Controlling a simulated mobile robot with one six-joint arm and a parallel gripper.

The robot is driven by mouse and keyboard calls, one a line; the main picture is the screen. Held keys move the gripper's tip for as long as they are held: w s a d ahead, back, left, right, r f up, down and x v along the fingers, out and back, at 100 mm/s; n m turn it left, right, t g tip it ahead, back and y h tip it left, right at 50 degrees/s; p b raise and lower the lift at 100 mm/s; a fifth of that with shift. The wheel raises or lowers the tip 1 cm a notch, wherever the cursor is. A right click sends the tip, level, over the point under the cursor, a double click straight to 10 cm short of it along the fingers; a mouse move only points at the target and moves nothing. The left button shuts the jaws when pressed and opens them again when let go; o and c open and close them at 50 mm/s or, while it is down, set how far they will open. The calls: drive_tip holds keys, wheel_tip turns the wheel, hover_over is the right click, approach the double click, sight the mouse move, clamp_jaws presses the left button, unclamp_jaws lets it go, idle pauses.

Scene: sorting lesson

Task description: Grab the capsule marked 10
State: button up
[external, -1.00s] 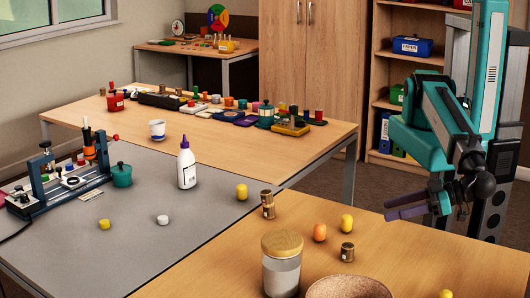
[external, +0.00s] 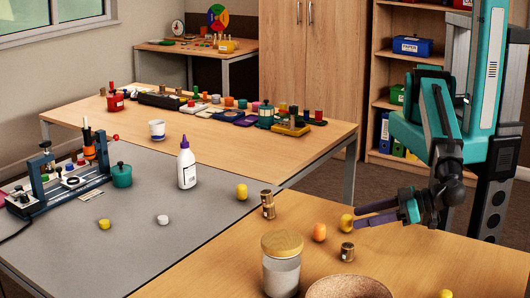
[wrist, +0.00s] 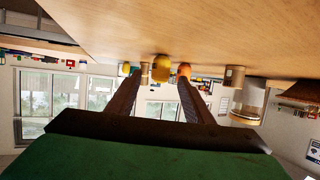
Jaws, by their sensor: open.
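My gripper (external: 360,216) is open and empty, low over the wooden table, with its fingertips just right of a yellow capsule (external: 346,223). In the wrist view, which is upside down, a yellow capsule (wrist: 160,68) shows between the fingertips (wrist: 159,80). An orange capsule (external: 319,232) stands a little left of the near yellow one; it also shows by a finger in the wrist view (wrist: 184,71). Other yellow capsules stand farther left (external: 242,191) and at the bottom edge (external: 446,294). No number is readable on any capsule.
A wooden-lidded jar (external: 282,272) and a brown bowl (external: 350,288) stand at the table's front. A glue bottle (external: 187,168) stands on the grey surface. The table's right side is mostly clear.

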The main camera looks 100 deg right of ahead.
sight(347, 219)
drive_tip(key=shift+w, duration=0.1)
drive_tip(key=shift+w+d+p, duration=0.3)
drive_tip(key=shift+w+p, duration=0.05)
drive_tip(key=shift+w, duration=0.15)
drive_tip(key=shift+p+x, duration=0.65)
drive_tip(key=shift+x, duration=1.3)
drive_tip(key=shift+f, duration=0.1)
drive_tip(key=shift+c, duration=0.4)
drive_tip(key=c, duration=1)
